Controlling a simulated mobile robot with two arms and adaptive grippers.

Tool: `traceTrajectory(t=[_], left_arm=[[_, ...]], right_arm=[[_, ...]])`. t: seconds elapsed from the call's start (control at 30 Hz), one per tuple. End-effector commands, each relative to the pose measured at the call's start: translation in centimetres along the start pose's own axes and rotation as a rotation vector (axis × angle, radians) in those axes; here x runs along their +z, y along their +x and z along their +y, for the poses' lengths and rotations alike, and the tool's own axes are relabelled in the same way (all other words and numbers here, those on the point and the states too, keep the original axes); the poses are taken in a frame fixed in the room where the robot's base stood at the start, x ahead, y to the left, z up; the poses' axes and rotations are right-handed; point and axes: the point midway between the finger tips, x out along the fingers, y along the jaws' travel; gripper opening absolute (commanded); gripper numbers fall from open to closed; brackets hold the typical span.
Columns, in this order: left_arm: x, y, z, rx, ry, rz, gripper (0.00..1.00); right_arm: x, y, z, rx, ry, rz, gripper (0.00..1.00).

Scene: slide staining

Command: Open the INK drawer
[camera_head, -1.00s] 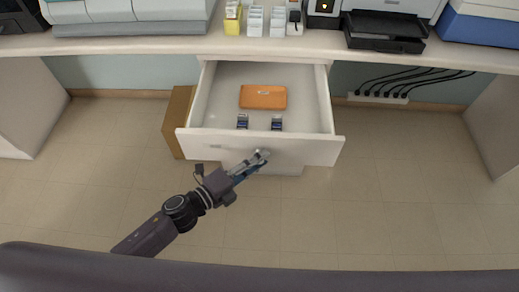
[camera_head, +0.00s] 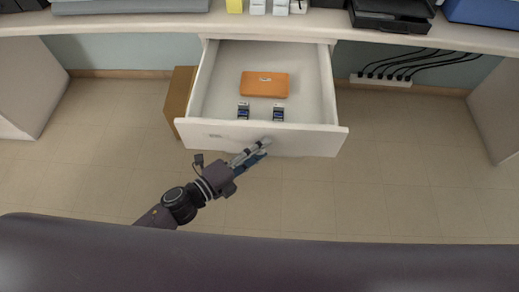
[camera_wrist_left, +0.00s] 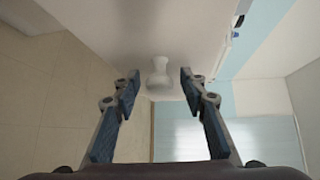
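The white drawer (camera_head: 215,133) under the counter is pulled well out in the head view. Inside are an orange box (camera_head: 264,84) and two small dark-blue bottles with pale tops (camera_head: 243,111) and (camera_head: 278,114). My left gripper (camera_head: 262,147) is at the drawer's front face, right of its label. In the left wrist view the white knob (camera_wrist_left: 160,74) sits between the tips of the open left gripper (camera_wrist_left: 159,82), with a gap visible on each side. The drawer label (camera_head: 215,136) is too small to read. My right gripper is not in view.
The counter (camera_head: 130,24) runs across the top with machines and small containers on it. A brown box (camera_head: 181,92) stands on the floor left of the drawer. The floor in front is clear.

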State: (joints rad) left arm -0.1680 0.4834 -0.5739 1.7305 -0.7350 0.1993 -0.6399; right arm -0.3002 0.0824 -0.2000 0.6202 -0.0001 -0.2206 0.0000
Motion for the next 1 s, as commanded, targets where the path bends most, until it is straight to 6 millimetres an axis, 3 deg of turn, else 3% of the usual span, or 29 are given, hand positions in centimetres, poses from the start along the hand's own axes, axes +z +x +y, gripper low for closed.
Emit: traceTrajectory(t=[0.37, 0.8, 1.0], left_arm=[[-0.1, -1.0, 0.1, 0.002, -0.001, 0.000, 0.39], [-0.1, -8.8, 0.1, 0.004, -0.001, 0.000, 0.39], [-0.1, -11.2, 0.1, 0.001, -0.001, 0.001, 0.39]], right_arm=[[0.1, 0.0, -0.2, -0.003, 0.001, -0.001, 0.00], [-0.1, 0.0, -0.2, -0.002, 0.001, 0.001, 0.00], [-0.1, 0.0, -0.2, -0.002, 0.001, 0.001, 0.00]])
